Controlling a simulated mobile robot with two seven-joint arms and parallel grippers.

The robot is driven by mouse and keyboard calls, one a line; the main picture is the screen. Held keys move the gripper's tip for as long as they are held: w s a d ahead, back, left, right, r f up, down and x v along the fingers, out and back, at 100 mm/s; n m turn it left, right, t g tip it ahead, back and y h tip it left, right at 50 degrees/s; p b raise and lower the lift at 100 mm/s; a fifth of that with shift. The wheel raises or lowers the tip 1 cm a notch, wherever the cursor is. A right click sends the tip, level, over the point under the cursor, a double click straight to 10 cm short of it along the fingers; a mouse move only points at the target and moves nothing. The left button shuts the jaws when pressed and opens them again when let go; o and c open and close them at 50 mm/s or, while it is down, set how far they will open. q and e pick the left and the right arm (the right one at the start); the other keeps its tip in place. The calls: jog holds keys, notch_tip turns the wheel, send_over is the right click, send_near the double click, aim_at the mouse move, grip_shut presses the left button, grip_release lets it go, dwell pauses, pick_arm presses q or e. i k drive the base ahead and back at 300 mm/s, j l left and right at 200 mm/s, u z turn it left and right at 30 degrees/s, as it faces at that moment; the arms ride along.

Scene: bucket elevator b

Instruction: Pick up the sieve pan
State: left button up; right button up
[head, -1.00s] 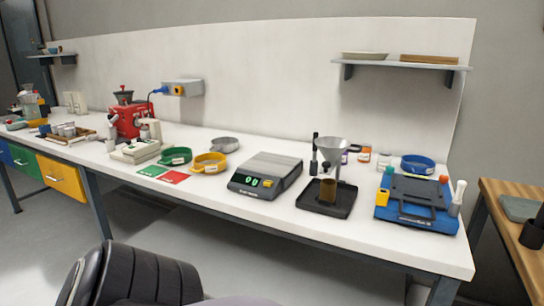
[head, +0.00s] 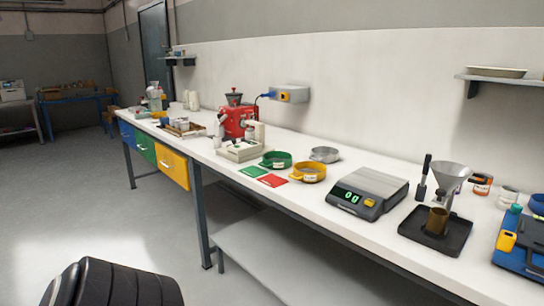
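A round, shallow grey metal pan (head: 325,154), which looks like the sieve pan, lies on the white bench behind the coloured sieves. A yellow-rimmed sieve (head: 308,172) with a white label stands just in front of it, and a green one (head: 276,160) is to its left. The grey pan seems to rest flat on the bench. Neither of my grippers is in view.
A digital scale (head: 367,193) stands right of the sieves. Further right, a funnel (head: 449,178) stands over a black tray (head: 434,232). Green and red cards (head: 272,181) lie in front of the sieves. A red grinder (head: 236,121) stands behind left.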

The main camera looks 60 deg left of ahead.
aim_at(323, 156)
jog(key=u, duration=1.7)
jog(key=z, duration=0.4)
jog(key=j+z, duration=0.35)
jog(key=i+j+z, duration=0.1)
jog(key=j+z, duration=0.65)
jog(key=j, duration=0.7)
jog(key=k+j+z, duration=0.1)
jog(key=j, duration=0.25)
